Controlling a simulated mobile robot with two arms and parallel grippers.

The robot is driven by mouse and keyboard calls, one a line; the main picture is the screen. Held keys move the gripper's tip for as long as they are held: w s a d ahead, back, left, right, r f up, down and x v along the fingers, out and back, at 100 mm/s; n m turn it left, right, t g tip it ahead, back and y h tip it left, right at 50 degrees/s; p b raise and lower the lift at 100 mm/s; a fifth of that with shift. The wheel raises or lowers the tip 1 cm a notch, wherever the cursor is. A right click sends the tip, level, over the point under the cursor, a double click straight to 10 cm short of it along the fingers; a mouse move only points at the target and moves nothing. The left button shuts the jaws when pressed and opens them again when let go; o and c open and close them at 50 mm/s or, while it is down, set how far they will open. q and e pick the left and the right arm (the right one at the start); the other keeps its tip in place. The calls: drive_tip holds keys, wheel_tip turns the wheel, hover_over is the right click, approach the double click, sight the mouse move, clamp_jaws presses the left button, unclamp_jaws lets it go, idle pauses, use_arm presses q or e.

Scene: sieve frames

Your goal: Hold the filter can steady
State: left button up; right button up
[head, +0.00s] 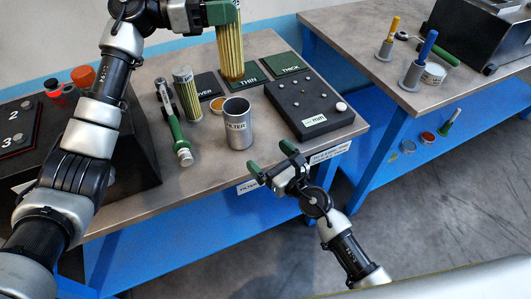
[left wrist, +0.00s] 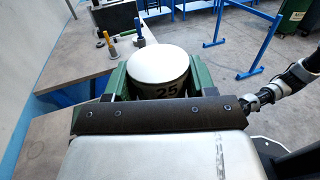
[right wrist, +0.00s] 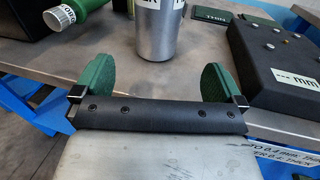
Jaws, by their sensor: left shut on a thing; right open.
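The filter can (head: 237,130) is a grey metal cylinder labelled FILTER, upright and open-topped near the table's front edge. It also shows in the right wrist view (right wrist: 158,35), cut off at the top. My right gripper (head: 272,160) is open and empty, in front of the can and apart from it; in the right wrist view its green fingers (right wrist: 157,75) are spread with the can beyond them. My left gripper (head: 222,12) is shut on a yellow pleated cartridge (head: 230,50), upright over the THIN pad; its white top (left wrist: 160,66) shows in the left wrist view. I cannot tell whether its base touches the pad.
A second pleated cartridge (head: 187,95) stands left of the can, beside a green-handled tool (head: 176,130). An orange-topped disc (head: 217,104) lies behind the can. A black gauge block (head: 310,108) with several balls is to the right. Dark pads (head: 290,64) lie behind.

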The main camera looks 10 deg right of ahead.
sight(247, 136)
drive_tip(key=x, duration=0.9)
drive_tip(key=shift+w+a, duration=0.3)
drive_tip(key=shift+w+a+r, duration=0.1)
drive_tip(key=shift+w+a, duration=0.4)
drive_tip(key=shift+w, duration=0.05)
drive_tip(key=shift+w+a, duration=0.15)
drive_tip(key=shift+w, duration=0.35)
drive_tip(key=shift+c, duration=0.2)
drive_tip(key=c, duration=1)
drive_tip(key=shift+c, duration=0.2)
drive_tip(key=c, duration=0.5)
